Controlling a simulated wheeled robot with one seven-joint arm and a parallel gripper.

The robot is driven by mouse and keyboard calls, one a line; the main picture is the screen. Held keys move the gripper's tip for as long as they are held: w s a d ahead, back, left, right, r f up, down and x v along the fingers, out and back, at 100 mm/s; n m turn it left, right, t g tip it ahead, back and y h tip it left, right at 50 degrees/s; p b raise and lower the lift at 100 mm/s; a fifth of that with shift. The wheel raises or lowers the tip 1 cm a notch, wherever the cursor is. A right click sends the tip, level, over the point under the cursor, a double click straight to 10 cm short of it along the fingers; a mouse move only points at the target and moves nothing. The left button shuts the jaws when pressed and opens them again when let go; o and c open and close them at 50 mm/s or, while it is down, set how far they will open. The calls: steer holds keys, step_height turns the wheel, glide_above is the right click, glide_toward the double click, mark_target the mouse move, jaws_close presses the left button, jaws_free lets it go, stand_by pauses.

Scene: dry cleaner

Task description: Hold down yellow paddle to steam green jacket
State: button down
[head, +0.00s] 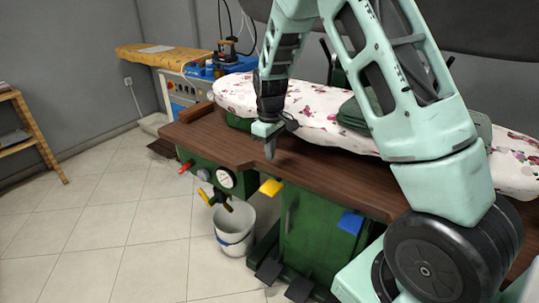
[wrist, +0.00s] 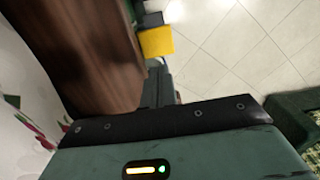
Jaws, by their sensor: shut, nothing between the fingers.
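The yellow paddle (head: 271,187) sticks out from the front edge of the brown tabletop in the head view. It also shows in the wrist view (wrist: 156,41), beyond my fingers. My gripper (head: 270,150) is shut and empty, pointing down above the tabletop, higher than the paddle and apart from it. The green jacket (head: 354,112) lies folded on the floral ironing board (head: 311,118), partly hidden behind my arm.
A blue paddle (head: 350,222) sits to the right on the green cabinet (head: 305,225). A gauge (head: 226,177) and a red handle (head: 186,166) are at the left. A white bucket (head: 234,226) stands below.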

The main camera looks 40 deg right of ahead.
mark_target(269, 189)
step_height(269, 189, down, 12)
steer(key=shift+r, duration=0.25)
stand_by(0.3)
steer(key=shift+s+a+f+t+h, duration=0.1)
steer(key=shift+a+f+t+h, duration=0.1)
steer(key=shift+f+h, duration=0.3)
steer(key=shift+s+a+f+t+h, duration=0.1)
steer(key=shift+a+f+t+h, duration=0.1)
steer(key=shift+f+h, duration=0.3)
steer(key=shift+f, duration=0.35)
steer(key=shift+r, duration=0.1)
stand_by(4.0)
steer(key=shift+r+p, duration=0.7)
steer(key=shift+r, duration=0.15)
